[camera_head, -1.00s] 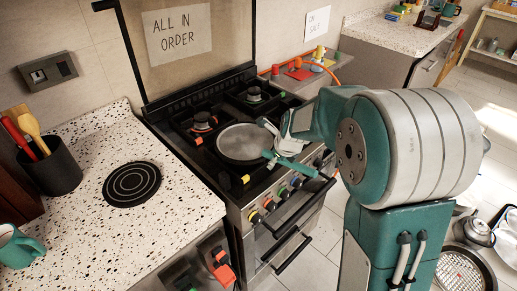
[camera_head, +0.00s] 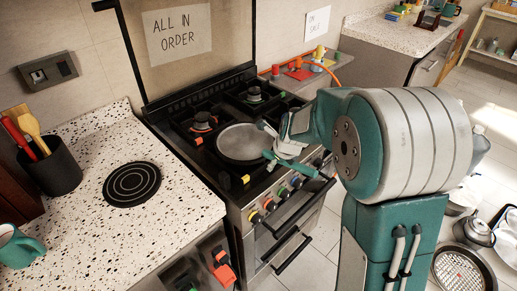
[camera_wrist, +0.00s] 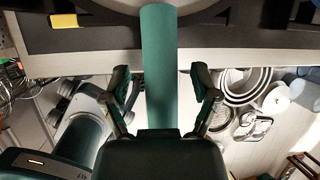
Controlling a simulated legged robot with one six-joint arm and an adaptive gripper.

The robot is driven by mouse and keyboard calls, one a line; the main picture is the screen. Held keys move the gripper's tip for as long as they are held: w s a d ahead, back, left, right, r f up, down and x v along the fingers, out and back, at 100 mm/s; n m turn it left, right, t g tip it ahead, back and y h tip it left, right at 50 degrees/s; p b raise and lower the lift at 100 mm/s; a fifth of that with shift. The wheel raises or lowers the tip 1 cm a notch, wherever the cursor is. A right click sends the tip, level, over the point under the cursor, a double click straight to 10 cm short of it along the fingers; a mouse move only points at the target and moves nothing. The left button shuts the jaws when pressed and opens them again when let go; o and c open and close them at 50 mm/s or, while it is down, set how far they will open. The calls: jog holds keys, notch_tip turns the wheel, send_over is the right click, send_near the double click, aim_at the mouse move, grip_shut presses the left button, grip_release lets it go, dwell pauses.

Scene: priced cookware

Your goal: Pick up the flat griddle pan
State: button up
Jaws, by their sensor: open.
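The flat griddle pan (camera_head: 241,142) is round with a grey cooking surface and sits on the stove's front burner. Its teal handle (camera_head: 292,164) points toward the stove's front edge. My gripper (camera_head: 272,141) is at the pan's right side, over the handle. In the wrist view my gripper (camera_wrist: 160,74) is open, with one finger on each side of the teal handle (camera_wrist: 157,45) and gaps visible on both sides. The pan's rim (camera_wrist: 238,8) shows at the top of the wrist view. How far the fingers are from the handle in height is unclear.
The stove (camera_head: 262,190) has several coloured knobs along its front. The speckled counter (camera_head: 100,230) at left holds a black trivet (camera_head: 132,184), a utensil holder (camera_head: 50,167) and a teal mug (camera_head: 18,248). Pots and pans (camera_head: 480,232) lie on the floor at right.

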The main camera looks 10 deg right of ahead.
jog(key=shift+c, duration=0.4)
grip_shut()
